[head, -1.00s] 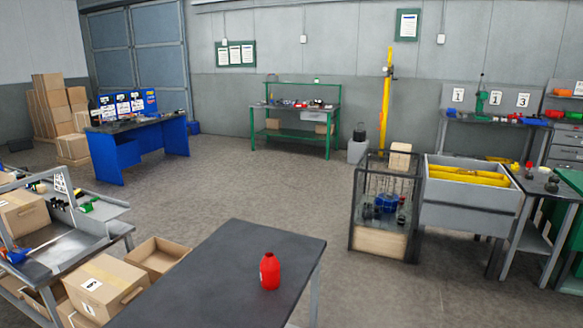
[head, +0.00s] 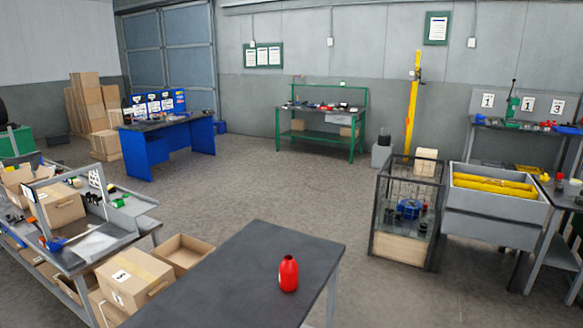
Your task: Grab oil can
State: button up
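A red bottle-shaped can (head: 288,274) with a narrow neck stands upright on a dark-topped table (head: 222,290) in the foreground, near its right edge. It looks like the oil can. Nothing touches it. My gripper is not in the head view, so its place relative to the can does not show.
Cardboard boxes (head: 135,279) and a grey workbench (head: 100,243) stand left of the table. A wire cage (head: 408,213) and a grey bin with yellow cylinders (head: 494,209) stand to the right. Blue (head: 147,155) and green (head: 320,111) benches stand farther back. Open floor lies between.

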aim_at(288, 268)
jog(key=k+l, duration=0.2)
jog(key=i+l+u, duration=0.1)
jog(key=i, duration=0.45)
jog(key=i+l+u, duration=0.1)
jog(key=i, duration=0.45)
jog(key=i+l+u, duration=0.15)
jog(key=i, duration=0.4)
jog(key=l, duration=0.15)
